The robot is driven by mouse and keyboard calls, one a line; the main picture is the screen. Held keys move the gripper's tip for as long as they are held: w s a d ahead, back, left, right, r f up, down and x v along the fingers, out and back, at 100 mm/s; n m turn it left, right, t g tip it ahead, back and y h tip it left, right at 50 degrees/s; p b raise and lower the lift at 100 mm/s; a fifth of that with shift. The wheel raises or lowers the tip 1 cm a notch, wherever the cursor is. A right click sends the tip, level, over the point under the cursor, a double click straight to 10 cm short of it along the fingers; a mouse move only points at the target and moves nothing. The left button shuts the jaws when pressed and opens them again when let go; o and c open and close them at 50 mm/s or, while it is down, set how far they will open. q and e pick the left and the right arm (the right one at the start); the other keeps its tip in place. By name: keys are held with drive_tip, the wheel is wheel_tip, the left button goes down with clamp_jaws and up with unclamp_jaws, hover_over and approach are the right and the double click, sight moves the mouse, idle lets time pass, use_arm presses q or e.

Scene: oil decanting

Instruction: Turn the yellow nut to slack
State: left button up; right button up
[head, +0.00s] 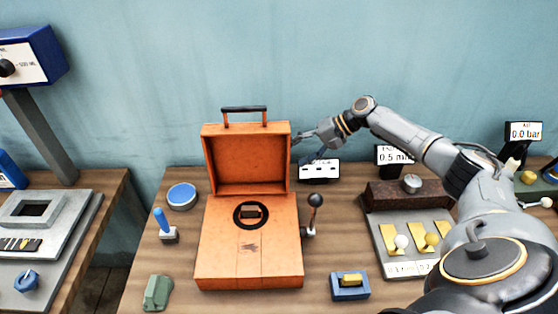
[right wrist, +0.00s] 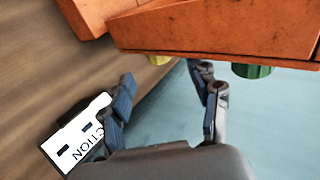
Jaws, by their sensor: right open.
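In the right wrist view, a yellow round piece (right wrist: 158,60), which looks like the nut, shows partly under the edge of the orange case (right wrist: 220,28). A green ribbed knob (right wrist: 252,71) sits farther right along the same edge. In the head view the open orange case (head: 248,268) hides both pieces. My right gripper (head: 303,149) is beside the right edge of the raised lid. In the wrist view its fingers (right wrist: 168,85) are spread, with nothing held between them; the yellow piece lies beyond them. My left gripper is out of view.
A white labelled box (head: 319,170) stands just below my right gripper; it also shows in the wrist view (right wrist: 75,135). A black-knobbed lever (head: 314,202) is on the case's right side. A blue block with a yellow top (head: 350,291) lies in front. Bare table shows between them.

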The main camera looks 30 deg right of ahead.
sight(279, 164)
drive_tip(key=p+x, duration=0.1)
drive_tip(key=x, duration=0.5)
drive_tip(key=shift+w+f+p, duration=0.15)
drive_tip(key=shift+w+p, duration=0.1)
drive_tip(key=shift+p, duration=0.05)
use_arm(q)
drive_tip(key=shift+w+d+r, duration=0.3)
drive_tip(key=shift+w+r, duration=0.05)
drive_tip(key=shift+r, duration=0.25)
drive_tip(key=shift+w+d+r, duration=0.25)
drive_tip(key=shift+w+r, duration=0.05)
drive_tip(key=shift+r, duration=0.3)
use_arm(e)
drive_tip(key=shift+w+a+f, duration=0.2)
drive_tip(key=shift+a+f, duration=0.2)
drive_tip(key=shift+f, duration=0.05)
